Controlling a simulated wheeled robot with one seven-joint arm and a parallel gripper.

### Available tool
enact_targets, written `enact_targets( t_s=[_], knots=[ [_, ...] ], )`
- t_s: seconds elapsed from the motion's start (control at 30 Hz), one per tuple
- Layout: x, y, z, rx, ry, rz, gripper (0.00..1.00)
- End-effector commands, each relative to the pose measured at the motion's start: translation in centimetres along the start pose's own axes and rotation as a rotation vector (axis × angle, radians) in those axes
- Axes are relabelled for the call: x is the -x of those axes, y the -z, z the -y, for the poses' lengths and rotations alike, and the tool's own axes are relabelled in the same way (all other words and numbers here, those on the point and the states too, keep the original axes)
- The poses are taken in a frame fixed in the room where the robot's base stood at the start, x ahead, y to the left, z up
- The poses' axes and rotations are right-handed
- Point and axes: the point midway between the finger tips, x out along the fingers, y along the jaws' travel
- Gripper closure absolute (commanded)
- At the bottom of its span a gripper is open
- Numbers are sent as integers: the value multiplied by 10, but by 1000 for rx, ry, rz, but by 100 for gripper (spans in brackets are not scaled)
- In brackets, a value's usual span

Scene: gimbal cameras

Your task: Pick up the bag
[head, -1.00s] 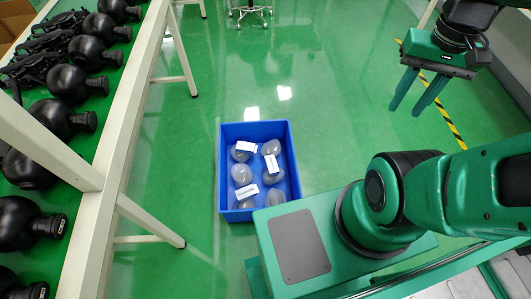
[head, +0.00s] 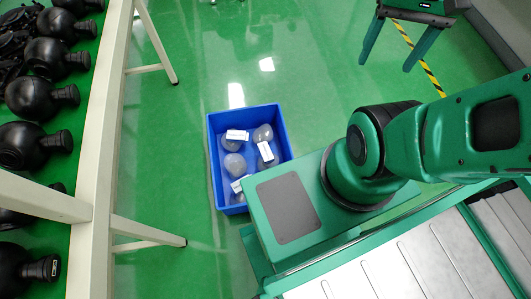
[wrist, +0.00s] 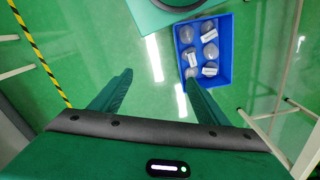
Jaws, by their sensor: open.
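No object that I can clearly name as a bag shows. A blue crate (head: 214,178) stands on the floor near my base and holds several clear, rounded items (head: 234,165) with white labels, which may be bagged. The crate also shows in the wrist view (wrist: 226,45), at the upper right. My gripper (head: 384,67) is at the top right of the head view, high above the floor, open and empty. In the wrist view its two fingers (wrist: 157,85) are wide apart, with bare floor between them. The crate lies beyond the right finger.
A pale-framed rack (head: 100,130) with several black round gimbal units (head: 30,145) stands at the left. Its legs reach the floor near the crate. A yellow-black floor stripe (head: 425,66) runs at the right. Green floor behind the crate is clear.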

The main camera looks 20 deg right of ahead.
Motion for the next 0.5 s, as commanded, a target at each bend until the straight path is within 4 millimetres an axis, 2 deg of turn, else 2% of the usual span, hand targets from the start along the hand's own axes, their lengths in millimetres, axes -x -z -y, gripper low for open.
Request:
enact_targets(
  t_s=[0.17, 0.27, 0.5],
  knots=[
    [-9, 37, 10, 29, -42, 1, 31],
    [-20, 66, 19, 53, -70, -5, 31],
    [-59, 135, 50, 125, -127, -20, 31]
  ],
)
